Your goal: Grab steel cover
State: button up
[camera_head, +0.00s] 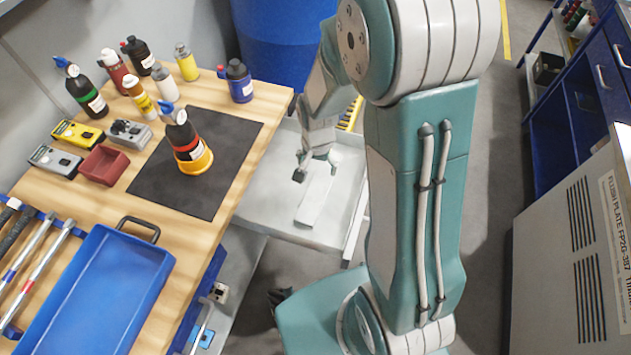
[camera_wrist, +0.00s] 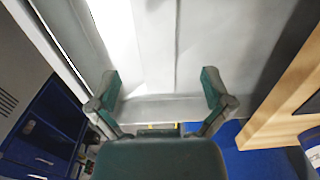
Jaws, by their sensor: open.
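A flat, pale, narrow piece (camera_head: 315,202), which looks like the steel cover, lies on the light grey metal tray (camera_head: 265,205) beside the wooden bench. My gripper (camera_head: 317,172) is above the tray, at the far end of this piece. In the wrist view my gripper (camera_wrist: 162,90) is open, its two fingers wide apart with nothing between them. Pale metal surface fills the space beyond the fingers, with a bright white strip (camera_wrist: 115,25) at upper left. I cannot tell whether that strip is the cover. Any contact with the tray is unclear.
The wooden bench (camera_head: 215,105) holds several bottles, a black mat (camera_head: 150,185) and a blue tray (camera_head: 85,300). A blue barrel (camera_head: 275,45) stands behind the metal tray. A grey cabinet (camera_head: 560,260) and blue drawers (camera_head: 575,130) stand at right.

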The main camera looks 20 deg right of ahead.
aim_at(319, 185)
jog(key=f, duration=0.2)
jog(key=shift+d+f, duration=0.2)
jog(key=shift+f, duration=0.15)
notch_tip(319, 185, down, 5)
jog(key=shift+f, duration=0.15)
jog(key=shift+d+f, duration=0.15)
jog(key=shift+f, duration=0.15)
jog(key=shift+c, duration=0.3)
jog(key=c, duration=1.1)
